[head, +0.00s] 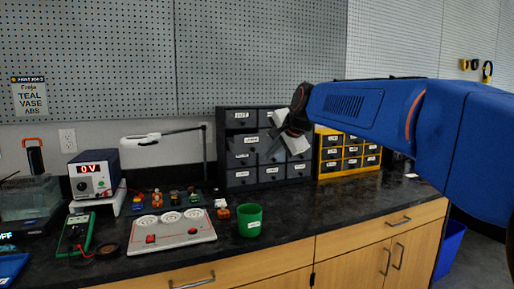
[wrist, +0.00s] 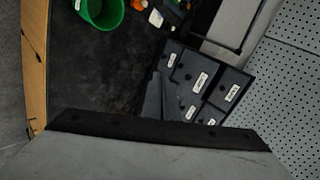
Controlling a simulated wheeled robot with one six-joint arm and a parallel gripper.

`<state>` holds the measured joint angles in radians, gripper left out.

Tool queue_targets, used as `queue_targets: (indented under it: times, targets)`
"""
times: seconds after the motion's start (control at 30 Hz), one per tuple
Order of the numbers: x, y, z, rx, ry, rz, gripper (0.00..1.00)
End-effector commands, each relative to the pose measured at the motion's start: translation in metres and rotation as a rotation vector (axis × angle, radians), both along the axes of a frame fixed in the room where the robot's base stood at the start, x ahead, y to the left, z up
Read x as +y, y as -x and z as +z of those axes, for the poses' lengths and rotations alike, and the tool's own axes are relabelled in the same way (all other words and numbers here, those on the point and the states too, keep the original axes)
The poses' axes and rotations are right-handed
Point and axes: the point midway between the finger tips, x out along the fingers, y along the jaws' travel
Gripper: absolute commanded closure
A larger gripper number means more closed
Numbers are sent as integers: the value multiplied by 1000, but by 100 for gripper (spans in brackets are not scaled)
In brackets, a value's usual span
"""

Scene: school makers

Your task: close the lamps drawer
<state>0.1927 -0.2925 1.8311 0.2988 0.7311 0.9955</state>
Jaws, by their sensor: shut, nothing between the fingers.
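A dark drawer cabinet (head: 241,158) stands on the black counter against the pegboard. It has several small drawers with white labels, too small to read, so I cannot tell which is the lamps drawer. The cabinet also shows tilted in the wrist view (wrist: 205,78). My gripper (head: 276,153) is shut and empty, in front of the right part of the cabinet and hiding some drawer fronts. In the wrist view my grey fingers (wrist: 154,98) lie close beside the drawer fronts; contact cannot be told. Whether any drawer stands out is unclear.
A yellow drawer cabinet (head: 319,157) stands just right of the dark one. A green cup (head: 250,222), a white panel with round dials (head: 170,235) and a lamp (head: 150,139) stand to the left. The counter (head: 300,210) in front of the cabinets is mostly clear.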

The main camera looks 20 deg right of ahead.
Motion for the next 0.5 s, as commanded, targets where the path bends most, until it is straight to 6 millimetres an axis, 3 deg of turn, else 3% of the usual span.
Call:
queue_targets:
  times: [0.1, 0.2, 0.37, 0.5]
  targets:
    - [-14, -31, 25, -43, -93, -79, 100]
    - [-21, -44, 37, -64, -140, -118, 100]
    - [-24, -54, 39, -74, -164, -136, 100]
    - [-23, -67, 29, -71, -163, -133, 100]
